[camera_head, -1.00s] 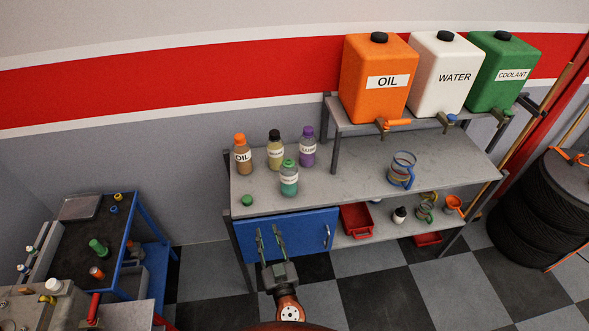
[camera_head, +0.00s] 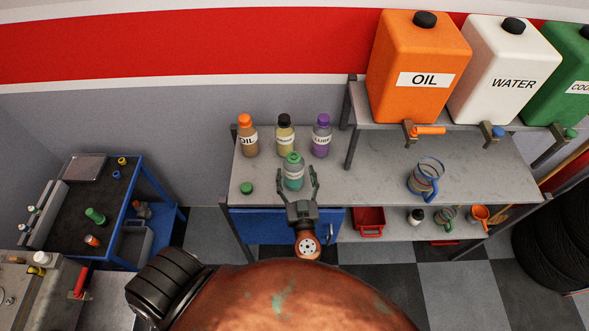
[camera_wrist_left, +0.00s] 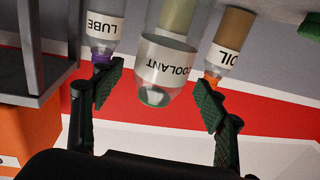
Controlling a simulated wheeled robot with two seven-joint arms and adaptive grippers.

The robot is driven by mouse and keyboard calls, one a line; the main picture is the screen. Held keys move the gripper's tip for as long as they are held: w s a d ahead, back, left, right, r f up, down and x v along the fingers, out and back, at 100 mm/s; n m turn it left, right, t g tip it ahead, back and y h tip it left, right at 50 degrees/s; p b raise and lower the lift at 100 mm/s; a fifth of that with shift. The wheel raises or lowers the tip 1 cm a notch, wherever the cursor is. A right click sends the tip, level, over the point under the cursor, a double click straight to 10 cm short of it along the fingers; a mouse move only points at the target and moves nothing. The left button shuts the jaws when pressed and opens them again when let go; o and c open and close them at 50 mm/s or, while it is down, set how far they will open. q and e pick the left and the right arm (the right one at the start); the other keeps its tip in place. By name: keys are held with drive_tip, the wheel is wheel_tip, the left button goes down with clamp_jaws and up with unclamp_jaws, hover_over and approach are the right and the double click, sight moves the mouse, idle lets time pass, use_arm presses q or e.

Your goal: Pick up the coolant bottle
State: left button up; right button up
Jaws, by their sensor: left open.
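My left gripper (camera_head: 299,182) is open, with one finger on each side of the bottle in the head view. In the wrist view the left gripper (camera_wrist_left: 160,90) shows gaps between both fingers and the bottle. My right gripper is not in view.
The oil bottle (camera_head: 248,138), a yellowish bottle (camera_head: 285,136) and the lube bottle (camera_head: 321,138) stand just behind. A loose green cap (camera_head: 246,188) lies to the left. A glass jug (camera_head: 425,180) stands to the right. The bench (camera_head: 370,165) between is clear.

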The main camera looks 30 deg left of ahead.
use_arm(q)
drive_tip(key=p+x, duration=0.1)
drive_tip(key=x, duration=0.2)
drive_tip(key=shift+w+a, duration=0.25)
drive_tip(key=shift+a, duration=0.05)
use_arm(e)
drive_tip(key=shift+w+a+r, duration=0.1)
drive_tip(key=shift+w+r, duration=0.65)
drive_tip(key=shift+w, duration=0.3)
use_arm(q)
drive_tip(key=shift+w+a, duration=0.15)
drive_tip(key=shift+w, duration=0.05)
drive_tip(key=c, duration=1.8)
